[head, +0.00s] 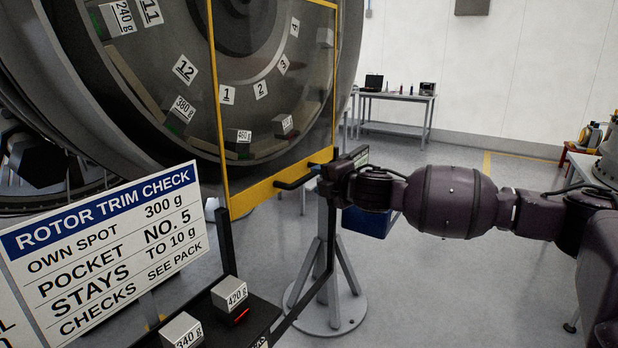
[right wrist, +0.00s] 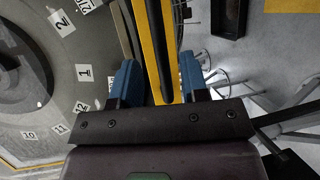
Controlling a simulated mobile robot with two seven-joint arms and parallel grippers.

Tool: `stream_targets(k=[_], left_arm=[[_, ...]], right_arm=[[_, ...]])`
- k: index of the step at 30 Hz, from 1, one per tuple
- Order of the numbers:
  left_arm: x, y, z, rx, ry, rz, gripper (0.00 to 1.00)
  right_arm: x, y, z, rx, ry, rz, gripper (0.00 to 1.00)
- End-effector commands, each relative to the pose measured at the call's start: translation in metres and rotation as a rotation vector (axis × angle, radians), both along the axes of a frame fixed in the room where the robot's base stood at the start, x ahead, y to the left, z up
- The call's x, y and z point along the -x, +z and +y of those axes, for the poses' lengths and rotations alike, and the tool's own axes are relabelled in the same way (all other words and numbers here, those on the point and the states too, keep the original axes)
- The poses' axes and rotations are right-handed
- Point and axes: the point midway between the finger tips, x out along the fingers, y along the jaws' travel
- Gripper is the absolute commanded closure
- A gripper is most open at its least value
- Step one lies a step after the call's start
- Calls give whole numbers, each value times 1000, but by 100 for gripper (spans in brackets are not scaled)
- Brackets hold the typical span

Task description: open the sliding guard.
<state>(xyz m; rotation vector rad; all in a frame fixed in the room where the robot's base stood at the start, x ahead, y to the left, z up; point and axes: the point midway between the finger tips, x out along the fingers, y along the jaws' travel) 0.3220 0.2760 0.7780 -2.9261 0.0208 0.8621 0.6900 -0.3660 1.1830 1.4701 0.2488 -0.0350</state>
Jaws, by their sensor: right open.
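The sliding guard (head: 253,196) is a clear panel in a yellow frame, standing in front of the large grey rotor (head: 135,75). A black bar handle (head: 290,183) is fixed on its lower yellow rail. My right gripper (head: 318,171) is at the right end of this handle, its arm reaching in from the right. In the right wrist view its blue fingers (right wrist: 158,85) are apart, with the guard's yellow frame (right wrist: 152,45) showing between them. I cannot tell whether either finger touches the handle. My left gripper is not in view.
A sign (head: 105,250) stands at front left. Grey weights marked 420 g (head: 230,292) and 340 g (head: 182,332) sit on a black stand. A grey pedestal (head: 325,312) stands below the guard.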

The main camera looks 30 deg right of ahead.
Motion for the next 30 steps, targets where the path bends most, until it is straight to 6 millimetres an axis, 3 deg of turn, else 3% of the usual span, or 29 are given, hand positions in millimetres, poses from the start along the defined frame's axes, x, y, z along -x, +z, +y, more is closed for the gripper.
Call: stream_targets(k=[9, 23, 30], left_arm=[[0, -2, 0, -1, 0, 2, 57], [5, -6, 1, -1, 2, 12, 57], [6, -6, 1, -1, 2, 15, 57]], right_arm=[[-42, -8, 5, -1, -1, 0, 59], [-51, -10, 7, 0, 0, 0, 59], [-51, -10, 7, 0, 0, 0, 94]])
